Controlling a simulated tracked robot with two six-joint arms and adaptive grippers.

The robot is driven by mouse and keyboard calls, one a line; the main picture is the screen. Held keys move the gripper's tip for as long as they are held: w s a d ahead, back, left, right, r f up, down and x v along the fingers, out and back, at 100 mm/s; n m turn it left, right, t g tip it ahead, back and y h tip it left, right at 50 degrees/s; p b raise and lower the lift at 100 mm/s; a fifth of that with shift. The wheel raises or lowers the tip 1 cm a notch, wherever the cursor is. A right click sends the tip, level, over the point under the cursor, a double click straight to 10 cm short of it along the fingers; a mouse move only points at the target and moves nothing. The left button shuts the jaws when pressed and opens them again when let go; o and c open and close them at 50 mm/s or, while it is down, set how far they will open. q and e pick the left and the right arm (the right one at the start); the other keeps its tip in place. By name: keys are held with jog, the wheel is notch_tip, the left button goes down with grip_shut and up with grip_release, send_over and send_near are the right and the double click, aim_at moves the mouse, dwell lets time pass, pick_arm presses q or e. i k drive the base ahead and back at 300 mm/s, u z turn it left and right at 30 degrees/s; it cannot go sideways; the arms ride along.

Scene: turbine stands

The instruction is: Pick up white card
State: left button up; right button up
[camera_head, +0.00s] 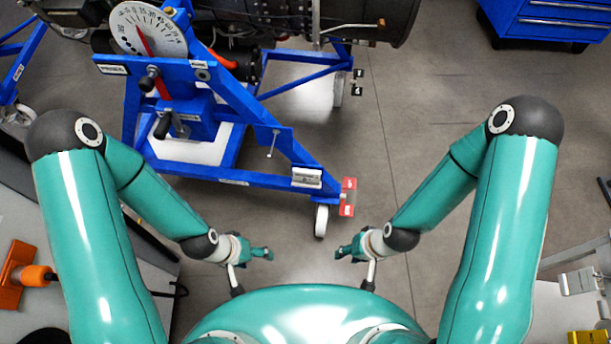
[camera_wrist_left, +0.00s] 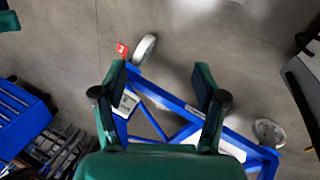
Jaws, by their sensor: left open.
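A small white card-like plate (camera_head: 307,178) sits at the near right end of the blue turbine stand (camera_head: 250,115); I cannot tell whether it is loose or fixed. In the left wrist view a pale plate (camera_wrist_left: 128,103) shows on the blue frame, partly behind a finger. My left gripper (camera_head: 263,253) is to the left of and nearer than the plate, apart from it; in the left wrist view its two fingers (camera_wrist_left: 160,78) are spread and empty. My right gripper (camera_head: 344,252) is near the middle, also apart from the stand; its jaw opening is too small to judge.
A red tag (camera_head: 348,197) hangs at the stand's corner above a white caster wheel (camera_head: 321,221). A round dial (camera_head: 147,29) stands on the stand. A blue cabinet (camera_head: 545,22) is at the back right. Grey floor (camera_head: 440,140) is clear right of the stand.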

aim_at(300, 174)
jog(key=u, duration=1.05)
jog(key=k, duration=1.35)
jog(key=z, duration=1)
jog(key=i, duration=1)
